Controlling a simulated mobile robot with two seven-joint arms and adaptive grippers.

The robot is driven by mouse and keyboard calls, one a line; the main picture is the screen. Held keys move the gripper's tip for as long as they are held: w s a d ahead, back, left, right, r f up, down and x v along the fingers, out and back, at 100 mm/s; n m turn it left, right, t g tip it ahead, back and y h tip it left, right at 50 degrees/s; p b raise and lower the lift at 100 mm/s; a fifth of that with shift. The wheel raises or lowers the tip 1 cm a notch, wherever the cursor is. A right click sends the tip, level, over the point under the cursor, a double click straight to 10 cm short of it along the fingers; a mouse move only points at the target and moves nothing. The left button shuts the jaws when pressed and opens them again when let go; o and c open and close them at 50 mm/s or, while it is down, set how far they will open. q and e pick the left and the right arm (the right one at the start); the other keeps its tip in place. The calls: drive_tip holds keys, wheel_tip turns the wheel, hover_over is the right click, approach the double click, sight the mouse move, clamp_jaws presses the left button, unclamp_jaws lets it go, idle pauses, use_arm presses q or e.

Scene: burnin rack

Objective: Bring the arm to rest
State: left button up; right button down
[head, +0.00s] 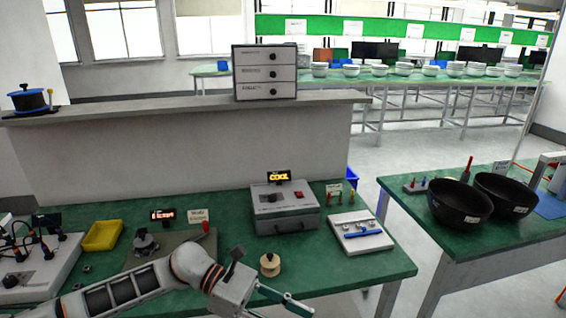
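My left arm comes in from the lower left and reaches over the front of the green workbench (350,270). Its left gripper (282,308) is at the bottom edge of the head view, near the bench's front edge. One teal-tipped finger points right and down; the other is partly cut off by the frame. The fingers look spread apart, and nothing shows between them. My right gripper is not in view.
Near the arm are a cream spool (270,264), a grey box (285,212) with a "COOL" display, a white tray (361,232) with a blue tool and a yellow bin (103,235). Black bowls (459,203) stand on the right table. An aisle separates the benches.

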use_arm(q)
drive_tip(key=w+d+r+n+t+h, duration=0.1)
drive_tip(key=d+r+n+t+h, duration=0.45)
drive_tip(key=n, duration=0.85)
drive_tip(key=w+a+f+n+t+y, duration=0.1)
drive_tip(key=a+f+n+t+y, duration=0.7)
drive_tip(key=n, duration=0.7)
drive_tip(key=w+a+f+n+t+y, duration=0.1)
drive_tip(key=a+f+n+t+y, duration=0.45)
drive_tip(key=a+f+n, duration=0.75)
drive_tip(key=s+a+f+n+g+y, duration=0.3)
drive_tip(key=s+a+f+n, duration=0.4)
drive_tip(key=s+f+n, duration=0.3)
drive_tip(key=shift+s+a+f, duration=0.15)
drive_tip(key=shift+s+f, duration=0.25)
drive_tip(key=shift+s, duration=0.7)
